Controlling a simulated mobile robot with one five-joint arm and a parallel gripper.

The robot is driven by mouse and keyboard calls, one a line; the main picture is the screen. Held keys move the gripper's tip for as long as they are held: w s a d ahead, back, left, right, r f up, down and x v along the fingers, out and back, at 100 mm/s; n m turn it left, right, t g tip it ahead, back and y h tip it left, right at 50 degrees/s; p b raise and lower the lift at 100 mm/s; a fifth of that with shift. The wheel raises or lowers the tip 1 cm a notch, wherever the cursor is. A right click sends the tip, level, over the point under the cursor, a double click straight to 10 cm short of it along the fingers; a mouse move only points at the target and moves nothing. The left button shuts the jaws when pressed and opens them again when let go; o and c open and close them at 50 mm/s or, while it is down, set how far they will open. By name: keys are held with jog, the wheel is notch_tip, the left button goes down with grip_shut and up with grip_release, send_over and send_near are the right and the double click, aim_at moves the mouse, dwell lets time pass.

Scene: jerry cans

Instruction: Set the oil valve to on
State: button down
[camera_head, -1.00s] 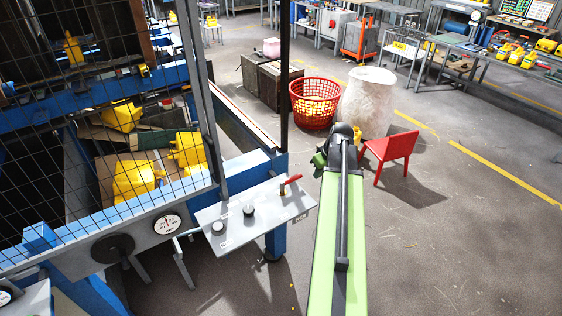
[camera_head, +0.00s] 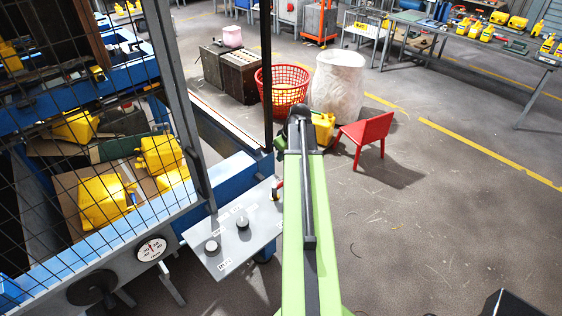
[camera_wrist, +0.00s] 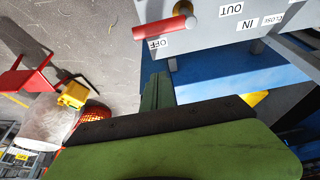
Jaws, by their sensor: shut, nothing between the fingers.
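The oil valve is a red lever handle (camera_wrist: 160,28) on a pale grey control panel (camera_wrist: 215,42). In the wrist view, which is turned upside down, the handle lies beside the panel's edge, with an OFF label (camera_wrist: 158,43) near its end. My gripper (camera_wrist: 158,92) is shut and empty, its green finger pointing toward the panel, apart from the handle. In the head view the handle (camera_head: 277,186) is mostly hidden behind my green arm, and the panel (camera_head: 225,262) shows two dark-topped knobs. The gripper's tips are hidden there.
A blue machine frame with wire mesh (camera_head: 90,190) and yellow jerry cans (camera_head: 105,203) stands at left. A red basket (camera_head: 282,90), white sack (camera_head: 338,85) and red chair (camera_head: 365,135) stand beyond my arm. The floor at right is open.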

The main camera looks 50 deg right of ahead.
jog(key=b+x, duration=0.6)
jog(key=x, duration=0.2)
jog(key=shift+s+d+f+b, duration=0.1)
jog(key=shift+s+f+b, duration=0.1)
jog(key=shift+b, duration=0.15)
jog(key=shift+s+f, duration=0.2)
jog(key=shift+s, duration=0.05)
jog(key=s, duration=0.3)
jog(key=shift+s+a, duration=0.2)
jog(key=shift+a, duration=0.05)
jog(key=shift+w, duration=0.1)
